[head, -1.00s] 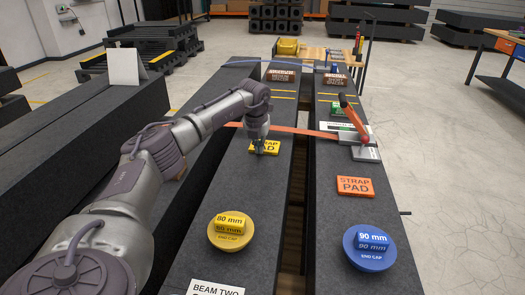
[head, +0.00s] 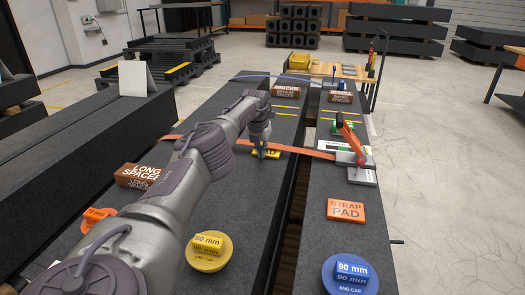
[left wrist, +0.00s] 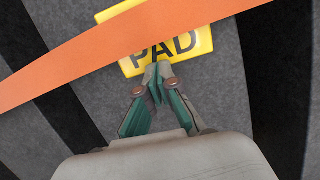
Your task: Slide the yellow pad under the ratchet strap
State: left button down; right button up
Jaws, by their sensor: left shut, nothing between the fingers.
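The yellow pad (head: 272,154) lies on the left dark beam, beneath the orange ratchet strap (head: 305,151). In the left wrist view, the strap (left wrist: 120,52) crosses over the pad (left wrist: 178,46). A yellow corner shows beyond the strap, and the part lettered PAD shows on the near side. My left gripper (head: 262,155) is shut and empty, its fingertips at the pad's near edge. In the left wrist view the fingertips (left wrist: 158,72) overlap that edge; I cannot tell whether they press on it. My right gripper is out of view.
The strap's ratchet with an orange handle (head: 349,139) stands on the right beam. An orange strap pad (head: 346,210), a blue end cap (head: 350,275) and a yellow end cap (head: 207,252) lie nearer. A gap separates the beams.

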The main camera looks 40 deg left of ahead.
pick_arm(q)
jog(key=shift+s+a+f, duration=0.15)
jog(key=shift+s+f, duration=0.1)
